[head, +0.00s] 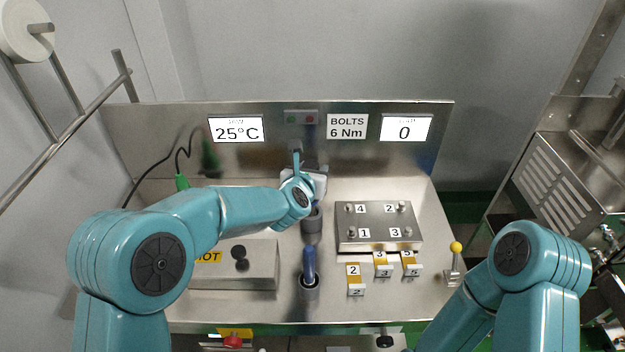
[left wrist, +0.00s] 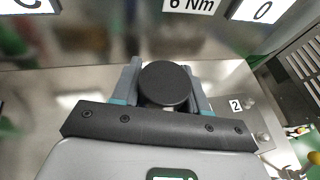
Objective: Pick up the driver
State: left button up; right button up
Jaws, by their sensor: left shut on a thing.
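The driver (left wrist: 165,84) shows in the left wrist view as a dark round end between the two grey fingers. My left gripper (left wrist: 165,92) is shut on it. In the head view my left gripper (head: 298,160) is at the middle of the bench, in front of the back panel; my wrist hides much of what it holds. A dark grey round holder (head: 312,222) stands just below it; I cannot tell whether the driver still touches it. My right arm is at the lower right, and its gripper is out of view.
A blue-handled tool (head: 309,262) stands in a front holder. A steel block (head: 378,222) with numbered bolts is to the right, with numbered tags before it. A box marked HOT (head: 258,270) is at left, a yellow-knobbed lever (head: 455,248) at right. The back panel (head: 170,150) is close behind.

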pick_arm(q)
notch_tip(320, 180, up, 17)
jog(key=p, duration=0.6)
jog(key=shift+p, duration=0.4)
pick_arm(e)
notch_tip(320, 180, up, 7)
dwell(0.6)
